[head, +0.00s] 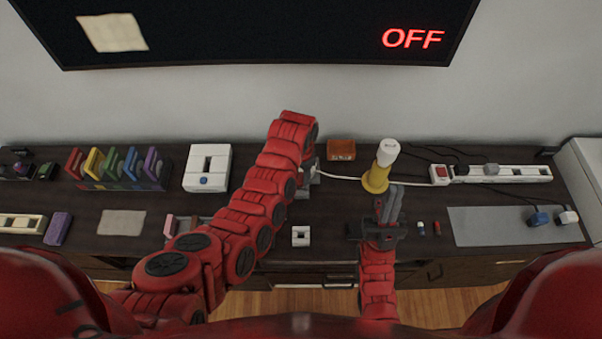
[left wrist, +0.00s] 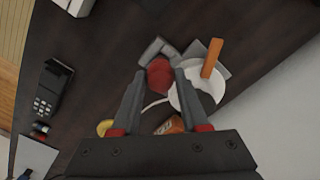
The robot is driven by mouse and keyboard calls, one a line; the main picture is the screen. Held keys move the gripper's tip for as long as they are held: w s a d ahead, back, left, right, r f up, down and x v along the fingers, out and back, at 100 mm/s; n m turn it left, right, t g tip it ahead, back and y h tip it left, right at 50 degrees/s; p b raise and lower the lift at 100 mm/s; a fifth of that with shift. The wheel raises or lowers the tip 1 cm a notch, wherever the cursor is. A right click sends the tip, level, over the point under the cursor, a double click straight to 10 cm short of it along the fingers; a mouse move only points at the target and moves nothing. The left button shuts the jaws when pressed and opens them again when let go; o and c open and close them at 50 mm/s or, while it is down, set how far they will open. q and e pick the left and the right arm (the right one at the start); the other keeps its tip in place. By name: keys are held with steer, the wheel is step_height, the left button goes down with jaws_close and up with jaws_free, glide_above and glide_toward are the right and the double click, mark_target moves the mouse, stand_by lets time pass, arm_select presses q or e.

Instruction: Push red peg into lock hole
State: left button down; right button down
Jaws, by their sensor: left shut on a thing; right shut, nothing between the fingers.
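In the left wrist view a red rounded thing (left wrist: 160,76) shows between the fingers of my left gripper (left wrist: 168,68), which is shut on it. I take it for the red peg, but its shape is mostly covered. In the head view this gripper (head: 308,177) is largely hidden behind my left arm. My right gripper (head: 389,205) is shut and empty, in front of the yellow cone. I cannot tell which opening is the lock hole.
A white-topped yellow cone (head: 376,178) stands just behind my right gripper. Small blue (head: 421,228) and red (head: 437,228) pieces lie right of it. A white box (head: 194,181), colored rack (head: 90,186), orange box (head: 341,144) and white power strip (head: 515,174) line the back.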

arm_select(q)
steer(key=shift+f+b, duration=0.8)
steer(key=shift+f, duration=0.5)
steer(key=shift+c, duration=1.7)
jaws_free()
steer(key=shift+r, duration=0.15)
step_height(320, 180, up, 6)
steer(key=shift+f+b, duration=0.25)
steer(key=shift+b, duration=0.85)
step_height(320, 180, up, 12)
steer(key=p, duration=0.5)
steer(key=shift+f+p, duration=0.15)
steer(key=shift+p, duration=0.25)
